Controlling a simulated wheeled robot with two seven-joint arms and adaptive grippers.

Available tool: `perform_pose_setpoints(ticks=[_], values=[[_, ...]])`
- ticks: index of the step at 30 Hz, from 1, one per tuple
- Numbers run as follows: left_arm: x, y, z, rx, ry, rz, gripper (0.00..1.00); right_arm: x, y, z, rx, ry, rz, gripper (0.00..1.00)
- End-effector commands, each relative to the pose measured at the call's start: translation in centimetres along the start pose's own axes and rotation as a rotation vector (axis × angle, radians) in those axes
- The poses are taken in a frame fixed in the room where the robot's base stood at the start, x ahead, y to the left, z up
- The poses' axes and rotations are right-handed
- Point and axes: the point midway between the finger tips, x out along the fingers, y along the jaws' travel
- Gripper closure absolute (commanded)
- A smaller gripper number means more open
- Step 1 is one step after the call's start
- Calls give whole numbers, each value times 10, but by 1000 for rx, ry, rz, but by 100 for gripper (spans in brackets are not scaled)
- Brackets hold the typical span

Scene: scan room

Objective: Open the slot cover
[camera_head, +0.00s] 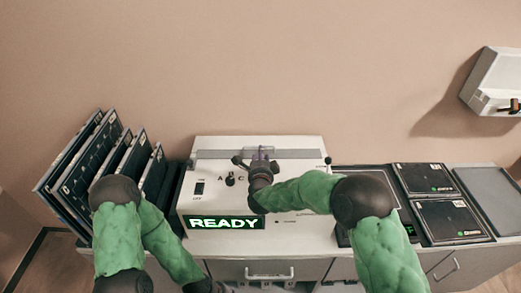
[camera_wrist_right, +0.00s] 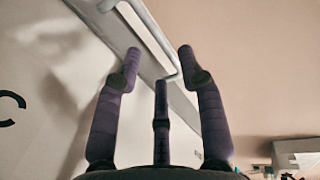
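The white scanner (camera_head: 310,196) stands on the counter with a lit READY sign (camera_head: 226,222). Its slot cover looks like the long grey strip (camera_head: 302,154) along the top rear; in the right wrist view the grey strip (camera_wrist_right: 102,18) runs diagonally, with a pale bar-like handle (camera_wrist_right: 147,37) on it. My right gripper (camera_head: 260,155) is over the strip's middle. In the right wrist view its purple fingers (camera_wrist_right: 160,62) are spread, with the handle's lower end between them; contact cannot be told. My left gripper (camera_head: 207,287) is low at the bottom edge, mostly cut off.
Dark panels stand upright in a rack (camera_head: 172,192) at the left. Flat dark panels (camera_head: 424,178) lie on the counter at the right, beside a grey tray (camera_head: 490,188). A white wall box (camera_head: 493,80) hangs at the upper right. A drawer handle (camera_head: 268,274) is at the front.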

Motion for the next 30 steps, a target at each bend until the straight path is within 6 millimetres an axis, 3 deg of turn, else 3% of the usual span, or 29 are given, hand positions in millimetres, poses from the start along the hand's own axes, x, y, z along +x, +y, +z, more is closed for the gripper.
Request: perform_pose_setpoints(ticks=[3, 10, 23, 24, 28, 30], values=[[5, -2, 0, 0, 0, 0, 60, 23, 2, -1, 1, 2, -1, 60], [9, -3, 0, 0, 0, 0, 60, 52, 1, 0, 0, 0, 0, 60], [10, -3, 0, 0, 0, 0, 60, 62, 0, 0, 0, 0, -1, 60], [10, -3, 0, 0, 0, 0, 60, 62, 0, 0, 0, 0, -1, 63], [10, -3, 0, 0, 0, 0, 60, 62, 0, 0, 0, 0, -1, 100], [10, -3, 0, 0, 0, 0, 60, 62, 0, 0, 0, 0, -1, 100]])
